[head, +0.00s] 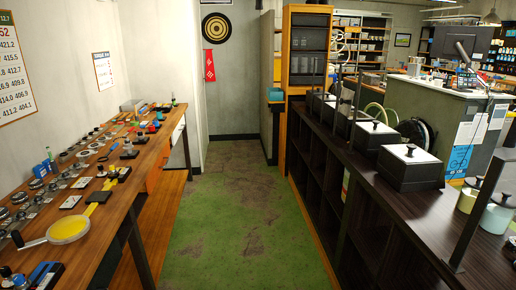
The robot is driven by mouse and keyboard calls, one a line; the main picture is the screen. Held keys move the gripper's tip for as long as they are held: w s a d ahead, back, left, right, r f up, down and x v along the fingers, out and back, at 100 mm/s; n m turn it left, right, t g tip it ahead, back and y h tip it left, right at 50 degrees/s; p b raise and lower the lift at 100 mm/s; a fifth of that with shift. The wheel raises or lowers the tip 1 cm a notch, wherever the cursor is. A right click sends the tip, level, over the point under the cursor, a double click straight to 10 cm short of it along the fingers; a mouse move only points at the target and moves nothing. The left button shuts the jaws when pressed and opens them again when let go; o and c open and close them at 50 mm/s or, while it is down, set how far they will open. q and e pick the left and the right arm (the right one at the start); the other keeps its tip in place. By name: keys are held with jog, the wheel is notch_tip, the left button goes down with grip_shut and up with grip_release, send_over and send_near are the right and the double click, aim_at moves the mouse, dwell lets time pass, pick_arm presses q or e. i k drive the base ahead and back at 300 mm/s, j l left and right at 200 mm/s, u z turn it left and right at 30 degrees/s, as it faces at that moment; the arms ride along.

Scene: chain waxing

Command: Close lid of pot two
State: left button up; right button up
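Several black box-shaped pots stand in a row on the dark counter at the right. The nearest box (410,168) has a pale top with a black knob, and its lid looks shut. The box behind it (374,138) also has a pale top and knob and looks shut. Farther boxes (340,119) are partly hidden by dark upright posts, and their lids are hard to make out. No marking shows which is pot two. Neither gripper is in view.
A green worn floor aisle (225,225) runs clear between the dark counter (350,195) and a wooden bench (150,150) at the left. The bench holds many small tools and a yellow round pan (68,229). A wooden cabinet (305,50) stands at the back.

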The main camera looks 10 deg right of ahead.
aim_at(344, 105)
jog(key=i+z, duration=0.25)
jog(key=i, duration=0.3)
jog(key=i+z, duration=0.3)
jog(key=i, duration=0.25)
jog(key=i+j+z, duration=0.25)
jog(key=i, duration=0.25)
jog(key=i+z, duration=0.15)
jog(key=z, duration=0.15)
jog(key=i+j+z, duration=0.15)
jog(key=z, duration=0.15)
